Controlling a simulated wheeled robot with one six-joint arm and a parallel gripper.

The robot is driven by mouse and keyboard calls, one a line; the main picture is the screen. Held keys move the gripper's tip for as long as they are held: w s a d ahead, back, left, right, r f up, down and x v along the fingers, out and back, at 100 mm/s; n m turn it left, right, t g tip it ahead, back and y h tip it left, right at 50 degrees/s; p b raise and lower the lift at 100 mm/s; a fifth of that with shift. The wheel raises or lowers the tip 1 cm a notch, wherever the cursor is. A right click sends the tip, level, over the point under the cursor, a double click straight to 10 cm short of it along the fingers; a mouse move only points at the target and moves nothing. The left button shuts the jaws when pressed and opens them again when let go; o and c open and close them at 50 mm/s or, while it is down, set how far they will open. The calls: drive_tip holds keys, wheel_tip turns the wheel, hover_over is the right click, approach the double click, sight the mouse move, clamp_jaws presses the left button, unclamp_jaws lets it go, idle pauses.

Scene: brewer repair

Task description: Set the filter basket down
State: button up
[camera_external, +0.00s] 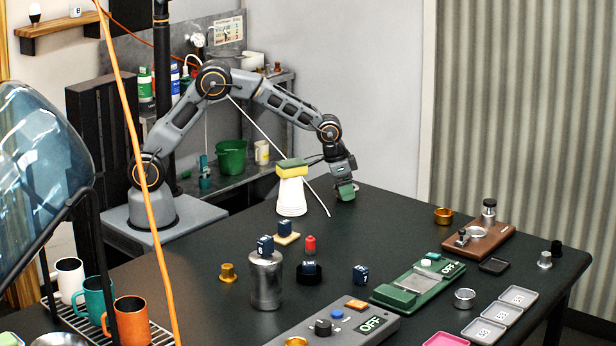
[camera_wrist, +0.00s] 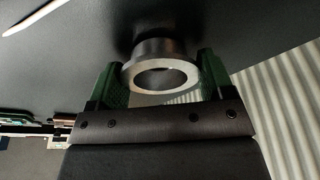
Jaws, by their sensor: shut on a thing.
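My gripper (camera_external: 346,191) is low over the back part of the dark table, right of a stack of white cups (camera_external: 291,197). In the wrist view its two green fingers (camera_wrist: 162,72) are shut on a grey metal ring with a wide rim, which looks like the filter basket (camera_wrist: 150,50). The basket's open end faces the camera and its far end is close to the dark tabletop. I cannot tell whether it touches the table. In the external view the fingers hide the basket.
A yellow-green sponge (camera_external: 292,169) tops the cups, and a thin white rod (camera_external: 270,130) slants beside them. A brown board (camera_external: 490,238), a gold ring (camera_external: 444,215) and a green scale (camera_external: 397,296) lie to the right. Bare table (camera_external: 385,220) lies in front of my gripper.

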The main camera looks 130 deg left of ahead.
drive_tip(key=o, duration=0.9)
drive_tip(key=shift+f, duration=0.1)
drive_tip(key=shift+r, duration=0.35)
drive_tip(key=v, duration=1.1)
drive_tip(key=shift+d+r+b, duration=0.15)
drive_tip(key=shift+r+b, duration=0.15)
drive_tip(key=shift+r, duration=0.05)
